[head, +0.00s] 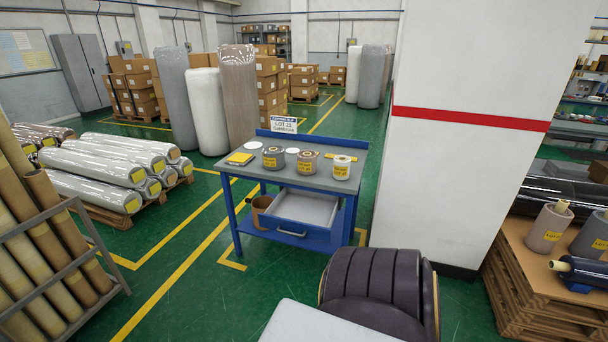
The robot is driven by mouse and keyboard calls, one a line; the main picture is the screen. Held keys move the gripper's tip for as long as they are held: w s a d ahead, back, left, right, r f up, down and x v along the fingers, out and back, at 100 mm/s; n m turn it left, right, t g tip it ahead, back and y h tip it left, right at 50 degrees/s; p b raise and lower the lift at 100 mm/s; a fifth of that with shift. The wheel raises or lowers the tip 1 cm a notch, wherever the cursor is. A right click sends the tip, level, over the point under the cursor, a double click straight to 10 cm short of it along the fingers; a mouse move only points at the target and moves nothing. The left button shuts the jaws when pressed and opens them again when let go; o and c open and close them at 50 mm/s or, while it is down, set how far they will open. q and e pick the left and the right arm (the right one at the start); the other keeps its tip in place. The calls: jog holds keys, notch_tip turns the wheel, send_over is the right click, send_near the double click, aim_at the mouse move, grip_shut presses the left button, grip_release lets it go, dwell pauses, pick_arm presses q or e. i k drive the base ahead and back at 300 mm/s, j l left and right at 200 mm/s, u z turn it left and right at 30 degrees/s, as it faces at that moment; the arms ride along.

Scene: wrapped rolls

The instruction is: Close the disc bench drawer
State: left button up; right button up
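The disc bench (240,189) is a blue-framed table with a grey top, in the middle of the head view. Its drawer (310,207) stands open under the top, pulled out toward me. The drawer's light grey inside looks empty. Its blue front carries a pale bar handle (291,233). Neither of my grippers shows in the head view, so nothing is seen touching the drawer.
Several labelled rolls (307,161), flat discs and a yellow pad (240,158) sit on the bench top. A brown bin (262,211) stands on the lower shelf. A white pillar (460,180) rises at the right. Green floor (190,285) is clear at the front left.

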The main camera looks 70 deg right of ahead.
aim_at(295, 212)
jog(key=z, duration=2.1)
